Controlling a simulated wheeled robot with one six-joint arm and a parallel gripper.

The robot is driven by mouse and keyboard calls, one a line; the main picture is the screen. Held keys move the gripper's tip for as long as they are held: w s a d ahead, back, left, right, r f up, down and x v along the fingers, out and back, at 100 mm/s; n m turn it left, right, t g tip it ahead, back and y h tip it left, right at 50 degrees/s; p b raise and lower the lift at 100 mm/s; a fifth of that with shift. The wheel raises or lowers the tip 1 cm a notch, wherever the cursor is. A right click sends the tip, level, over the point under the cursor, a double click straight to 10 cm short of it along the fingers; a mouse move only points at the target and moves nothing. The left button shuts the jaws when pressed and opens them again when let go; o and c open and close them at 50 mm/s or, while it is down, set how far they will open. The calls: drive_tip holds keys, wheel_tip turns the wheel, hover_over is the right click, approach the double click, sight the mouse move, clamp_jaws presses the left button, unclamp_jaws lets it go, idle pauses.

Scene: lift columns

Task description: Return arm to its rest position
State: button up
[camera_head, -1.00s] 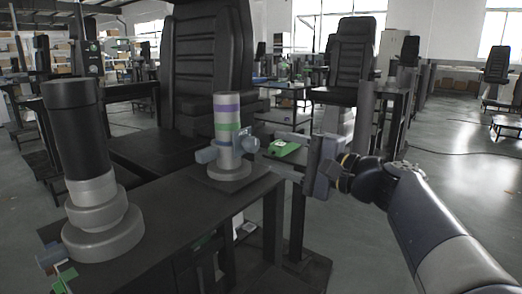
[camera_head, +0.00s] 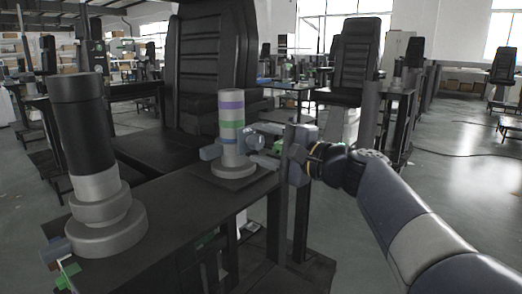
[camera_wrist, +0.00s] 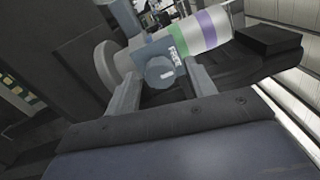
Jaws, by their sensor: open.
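My arm reaches in from the lower right.
A taller column with a black top (camera_head: 82,130) stands at the front left of the bench (camera_head: 185,222). A black chair (camera_head: 210,70) stands behind the bench. A dark upright post (camera_head: 301,205) is below my wrist. Open floor (camera_head: 460,190) lies to the right.

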drive_tip(key=p+v, duration=0.2)
drive_tip(key=v, duration=0.9)
drive_tip(key=b+x, duration=0.2)
drive_tip(key=x, duration=0.9)
drive_tip(key=shift+a+f, duration=0.1)
drive_tip(key=shift+a, duration=0.05)
drive_tip(key=shift+w+r+m+p, duration=0.15)
drive_tip(key=shift+r+m+p, duration=0.2)
drive_tip(key=shift+p, duration=0.3)
drive_tip(key=shift+m+p, duration=0.25)
drive_tip(key=shift+p, duration=0.2)
drive_tip(key=m+p, duration=0.3)
drive_tip(key=p, duration=0.1)
drive_tip(key=m+p, duration=0.5)
drive_tip(key=p, duration=0.2)
drive_tip(key=m+p, duration=0.4)
drive_tip(key=p, duration=0.2)
drive_tip(key=m+p, duration=0.3)
drive_tip(key=p, duration=0.2)
drive_tip(key=shift+h, duration=0.3)
drive_tip(key=shift+f+m+p, duration=0.15)
drive_tip(key=shift+m+p, duration=0.95)
drive_tip(key=shift+p, duration=0.1)
